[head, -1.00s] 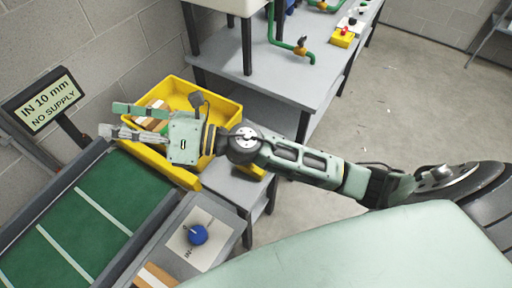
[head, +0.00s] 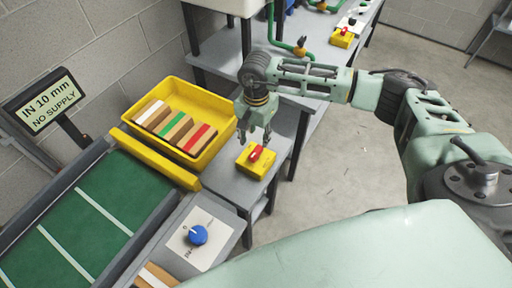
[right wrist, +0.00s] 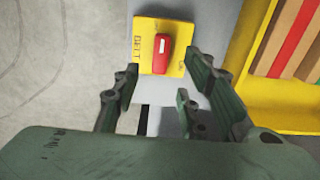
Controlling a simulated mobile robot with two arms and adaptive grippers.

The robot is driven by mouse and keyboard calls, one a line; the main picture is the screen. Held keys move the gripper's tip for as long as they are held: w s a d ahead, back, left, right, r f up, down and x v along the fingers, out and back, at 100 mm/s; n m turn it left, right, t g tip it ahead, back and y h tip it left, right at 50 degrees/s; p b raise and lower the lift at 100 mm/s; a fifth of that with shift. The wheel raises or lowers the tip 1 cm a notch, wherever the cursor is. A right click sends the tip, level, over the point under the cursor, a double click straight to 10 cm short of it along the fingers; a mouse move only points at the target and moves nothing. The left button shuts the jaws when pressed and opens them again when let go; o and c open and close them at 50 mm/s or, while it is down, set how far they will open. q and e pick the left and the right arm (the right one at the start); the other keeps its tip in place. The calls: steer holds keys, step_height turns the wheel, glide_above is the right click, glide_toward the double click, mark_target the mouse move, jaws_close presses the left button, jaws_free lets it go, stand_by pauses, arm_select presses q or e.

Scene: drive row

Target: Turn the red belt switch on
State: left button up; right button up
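The red belt switch (head: 256,153) is a red knob on a yellow box (head: 248,169) on a small grey table. In the right wrist view the red knob (right wrist: 161,54) stands lengthwise on the yellow plate (right wrist: 144,29), which bears partly readable lettering. My right gripper (head: 255,141) points down just above and behind the switch box in the head view. Its fingers (right wrist: 160,75) are spread apart with nothing between them, either side of the knob's near end; contact cannot be told. My left gripper is not in view.
A yellow crate (head: 222,147) with several striped blocks stands left of the switch. A green conveyor (head: 85,215) and a blue knob (head: 198,235) on a panel lie in front left. Another yellow box with a red knob (head: 344,31) sits on the far bench.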

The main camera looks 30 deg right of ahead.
mark_target(256, 151)
step_height(256, 151, down, 7)
steer(key=shift+a+r+p, duration=0.1)
steer(key=shift+p, duration=0.6)
jaws_close()
